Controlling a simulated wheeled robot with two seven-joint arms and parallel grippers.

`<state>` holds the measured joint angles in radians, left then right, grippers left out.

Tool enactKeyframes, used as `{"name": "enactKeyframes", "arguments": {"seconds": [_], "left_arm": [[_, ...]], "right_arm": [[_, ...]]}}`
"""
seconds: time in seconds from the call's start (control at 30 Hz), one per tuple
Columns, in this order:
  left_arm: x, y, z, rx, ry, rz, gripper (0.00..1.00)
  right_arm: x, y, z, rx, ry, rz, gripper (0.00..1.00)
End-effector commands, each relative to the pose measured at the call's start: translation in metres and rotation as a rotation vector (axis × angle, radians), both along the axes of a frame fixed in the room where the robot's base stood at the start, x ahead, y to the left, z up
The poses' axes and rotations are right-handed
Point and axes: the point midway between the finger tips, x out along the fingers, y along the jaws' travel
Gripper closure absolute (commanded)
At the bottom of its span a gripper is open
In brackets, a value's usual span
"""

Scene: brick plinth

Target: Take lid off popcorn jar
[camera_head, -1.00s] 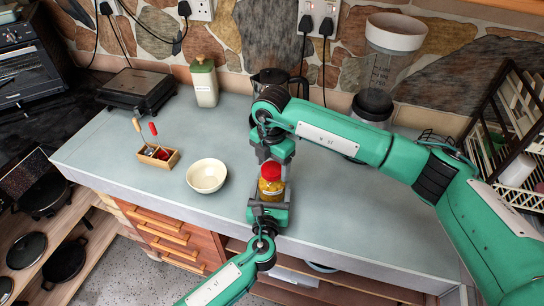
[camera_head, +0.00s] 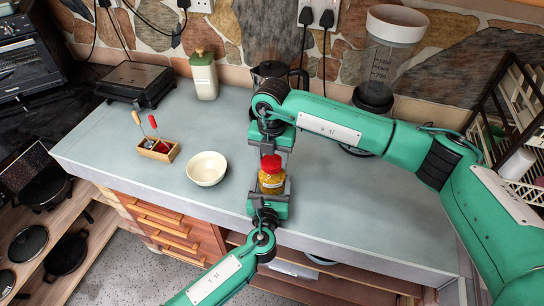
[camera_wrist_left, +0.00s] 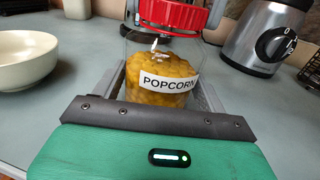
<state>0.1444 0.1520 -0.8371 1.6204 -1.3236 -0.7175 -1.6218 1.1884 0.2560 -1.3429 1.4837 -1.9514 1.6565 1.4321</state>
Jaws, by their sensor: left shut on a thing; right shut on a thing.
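The popcorn jar (camera_head: 271,183) is a clear jar of yellow kernels near the counter's front edge. In the left wrist view the jar (camera_wrist_left: 160,80) shows a POPCORN label. My left gripper (camera_head: 270,188) comes in from the front and is shut on the jar body. The red lid (camera_head: 270,163) is at the jar's top, and it also shows in the left wrist view (camera_wrist_left: 172,14). My right gripper (camera_head: 271,160) reaches in from behind and is shut on the lid. I cannot tell whether the lid still touches the rim.
A cream bowl (camera_head: 206,168) and a wooden caddy (camera_head: 158,151) stand to the left. A green-lidded canister (camera_head: 204,78) and a press grill (camera_head: 135,83) are at the back. A blender (camera_head: 385,65) stands behind my right arm. The counter between bowl and jar is clear.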

Motion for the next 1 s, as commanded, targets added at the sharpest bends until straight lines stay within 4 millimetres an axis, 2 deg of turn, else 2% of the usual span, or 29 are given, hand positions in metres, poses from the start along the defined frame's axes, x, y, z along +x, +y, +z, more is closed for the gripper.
{"name": "enactKeyframes", "arguments": {"seconds": [1.0], "left_arm": [[0.0001,0.0006,-0.0008,0.000,0.001,0.001,0.90]], "right_arm": [[0.0003,-0.0002,0.0018,-0.001,0.000,1.702,0.75]]}}
